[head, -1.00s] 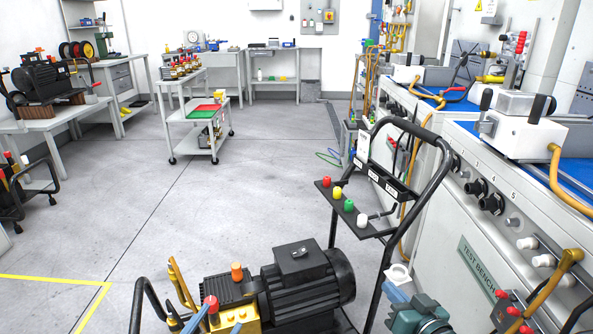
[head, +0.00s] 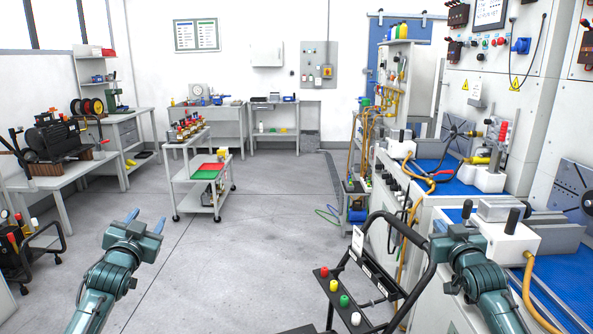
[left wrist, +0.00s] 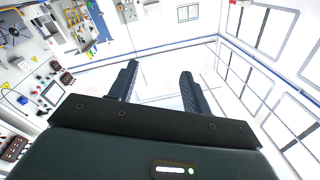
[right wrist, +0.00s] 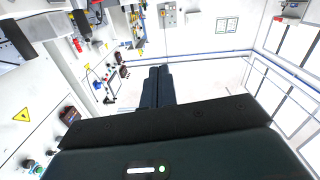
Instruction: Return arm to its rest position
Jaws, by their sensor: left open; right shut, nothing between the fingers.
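My left gripper (head: 146,222) is raised at the lower left of the head view, over bare floor. Its two fingers are apart and empty, and the left wrist view shows the gap between them (left wrist: 159,85). My right gripper (head: 457,222) is raised at the lower right of the head view, in front of the test bench. Its fingers are hard to make out there. The right wrist view shows the fingers (right wrist: 157,85) together with nothing between them. Both wrist views look toward the upper walls and ceiling, and neither gripper appears to touch anything.
A black-handled cart (head: 392,228) with coloured knobs stands close to my right arm. The test bench (head: 440,210) with blue tops runs along the right. A grey trolley (head: 207,184) stands mid-room, and a side table (head: 62,174) is at left. The central floor is open.

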